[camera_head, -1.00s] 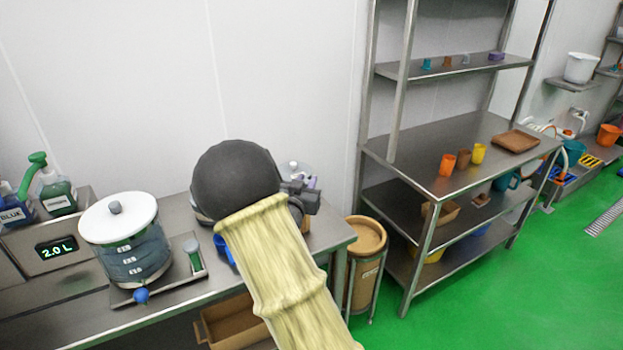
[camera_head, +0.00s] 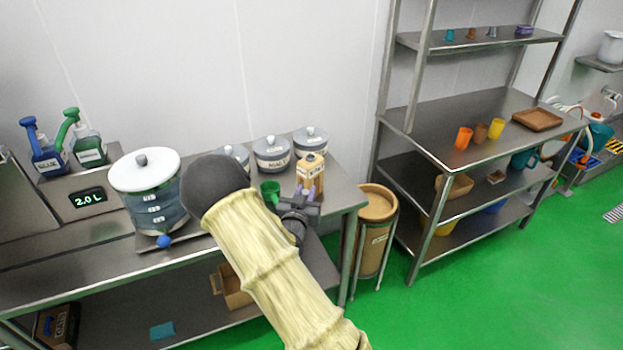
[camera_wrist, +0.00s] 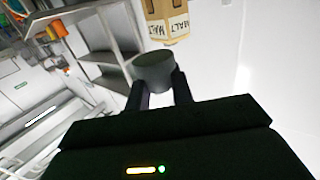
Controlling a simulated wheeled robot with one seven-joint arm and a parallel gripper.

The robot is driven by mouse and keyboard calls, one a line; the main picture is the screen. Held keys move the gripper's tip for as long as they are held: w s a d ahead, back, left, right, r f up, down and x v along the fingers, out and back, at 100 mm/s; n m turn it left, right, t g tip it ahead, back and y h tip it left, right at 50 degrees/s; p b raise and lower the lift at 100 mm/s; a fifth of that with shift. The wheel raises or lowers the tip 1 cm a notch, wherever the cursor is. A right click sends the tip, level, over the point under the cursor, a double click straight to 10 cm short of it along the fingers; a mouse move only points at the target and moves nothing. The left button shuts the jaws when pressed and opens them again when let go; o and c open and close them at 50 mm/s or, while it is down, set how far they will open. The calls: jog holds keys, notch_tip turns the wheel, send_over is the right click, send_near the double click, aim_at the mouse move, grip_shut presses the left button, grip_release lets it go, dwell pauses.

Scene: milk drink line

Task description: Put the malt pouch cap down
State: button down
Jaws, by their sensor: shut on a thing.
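The malt pouch (camera_head: 313,170), tan with a printed label, stands on the steel bench just beyond my gripper (camera_head: 299,199) in the head view. My gripper also shows in the wrist view (camera_wrist: 161,86), shut on a dark grey round cap, the malt pouch cap (camera_wrist: 152,70). The pouch, labelled MALT, shows in the wrist view (camera_wrist: 166,22), a little apart from the cap. I cannot make out the cap clearly in the head view.
Grey lidded pots (camera_head: 272,155) stand behind the pouch, and a green funnel-like thing (camera_head: 269,189) is left of my gripper. A clear dispenser (camera_head: 149,205) stands farther left. The bench (camera_head: 345,194) has a bare right end. A tan drum (camera_head: 376,208) stands beyond it.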

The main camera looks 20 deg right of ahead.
jog(key=s+a+f+n+t+y, duration=0.1)
jog(key=s+a+f+n+y, duration=0.1)
jog(key=f, duration=0.5)
jog(key=s+a+f+n+t+y, duration=0.1)
jog(key=s+a+f+n+y, duration=0.1)
jog(key=s+a+f+y, duration=0.2)
jog(key=s+a+f+n+y+p, duration=0.1)
jog(key=s+a+f+n+y, duration=0.1)
jog(key=s+f, duration=0.5)
notch_tip(320, 180, down, 3)
jog(key=shift+a+f+n+t+y, duration=0.1)
jog(key=shift+a+n+t+y, duration=0.3)
jog(key=shift+a+y, duration=0.6)
jog(key=shift+a, duration=0.15)
